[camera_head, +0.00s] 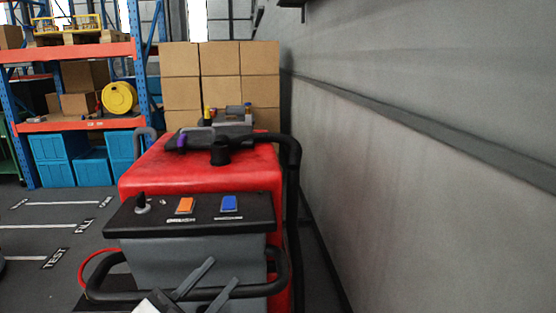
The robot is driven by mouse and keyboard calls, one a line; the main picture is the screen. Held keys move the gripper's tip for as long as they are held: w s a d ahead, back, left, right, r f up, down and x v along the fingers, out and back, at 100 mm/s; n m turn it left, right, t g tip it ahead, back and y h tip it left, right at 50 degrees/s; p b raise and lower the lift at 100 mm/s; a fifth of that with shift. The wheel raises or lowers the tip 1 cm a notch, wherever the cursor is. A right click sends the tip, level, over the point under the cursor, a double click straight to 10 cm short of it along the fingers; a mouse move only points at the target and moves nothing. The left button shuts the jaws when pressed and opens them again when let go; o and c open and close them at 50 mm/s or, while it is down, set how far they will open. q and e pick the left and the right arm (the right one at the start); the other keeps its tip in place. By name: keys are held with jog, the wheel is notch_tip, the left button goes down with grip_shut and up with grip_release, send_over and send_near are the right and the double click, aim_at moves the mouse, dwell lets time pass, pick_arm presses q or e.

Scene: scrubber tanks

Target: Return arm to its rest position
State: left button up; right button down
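My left gripper (222,272) reaches in at the bottom of the view. Its two grey fingers stand apart with nothing visible between them. It is in front of the grey lower front of a red scrubber machine (245,168), near the black bar handle (115,292); I cannot tell whether it touches. The black control panel (190,214) above it has an orange switch (185,205), a blue switch (229,203) and a small knob (142,204). My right gripper is out of view.
A grey wall (430,180) runs close along the machine's right side. Stacked cardboard boxes (220,75) stand behind it. A blue and orange rack (75,52) with blue crates (60,158) is at the back left.

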pick_arm(q)
jog(key=s+a+f+n+y, duration=0.25)
jog(key=f+n+y, duration=0.5)
jog(key=f, duration=0.65)
jog(key=s+a+f+n+g+y, duration=0.3)
jog(key=s+f+g, duration=0.4)
jog(key=s+f, duration=0.5)
notch_tip(320, 180, down, 5)
jog(key=shift+s+r+n+y, duration=0.1)
jog(key=shift+s+n+y, duration=0.35)
jog(key=shift+n, duration=0.1)
jog(key=shift+a, duration=0.1)
